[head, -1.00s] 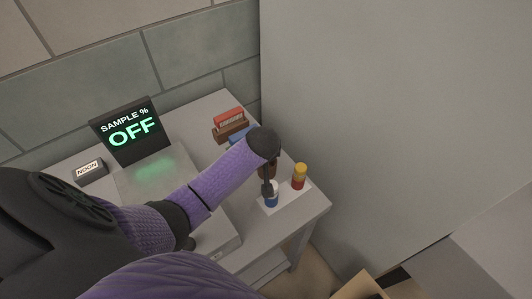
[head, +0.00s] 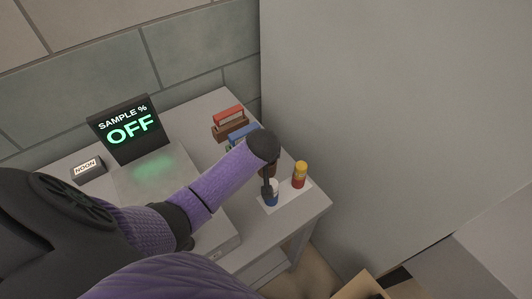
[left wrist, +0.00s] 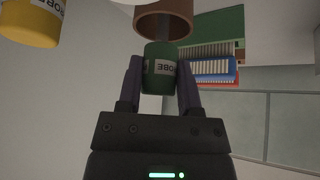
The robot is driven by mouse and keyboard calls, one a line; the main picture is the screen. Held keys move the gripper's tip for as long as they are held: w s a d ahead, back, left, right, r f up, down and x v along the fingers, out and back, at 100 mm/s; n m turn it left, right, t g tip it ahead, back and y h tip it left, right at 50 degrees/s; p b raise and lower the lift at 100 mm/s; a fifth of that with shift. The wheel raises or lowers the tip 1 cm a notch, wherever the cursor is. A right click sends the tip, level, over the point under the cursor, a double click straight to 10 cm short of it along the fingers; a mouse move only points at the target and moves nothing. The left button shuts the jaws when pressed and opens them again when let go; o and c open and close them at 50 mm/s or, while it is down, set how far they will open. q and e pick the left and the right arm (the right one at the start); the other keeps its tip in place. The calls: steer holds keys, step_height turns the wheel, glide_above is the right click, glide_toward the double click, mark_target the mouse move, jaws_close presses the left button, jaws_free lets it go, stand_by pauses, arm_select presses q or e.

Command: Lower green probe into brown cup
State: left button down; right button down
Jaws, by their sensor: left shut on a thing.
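In the left wrist view, which looks upside down, my left gripper (left wrist: 160,72) is shut on the green probe (left wrist: 160,66), its fingers on both sides of the body. A grey stem runs from the probe to the open mouth of the brown cup (left wrist: 152,22). The stem reaches into the cup's opening; its tip is hidden. The green body is outside the cup. The green probe cannot be made out there. My right gripper is not seen.
Red (head: 228,115) and blue (head: 243,134) racks stand behind. A display reading OFF (head: 128,128) is at left. A large grey panel (head: 390,120) borders the right.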

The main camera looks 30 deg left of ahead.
arm_select(q)
steer(key=shift+f+b, duration=0.9)
steer(key=shift+f, duration=0.45)
stand_by(0.4)
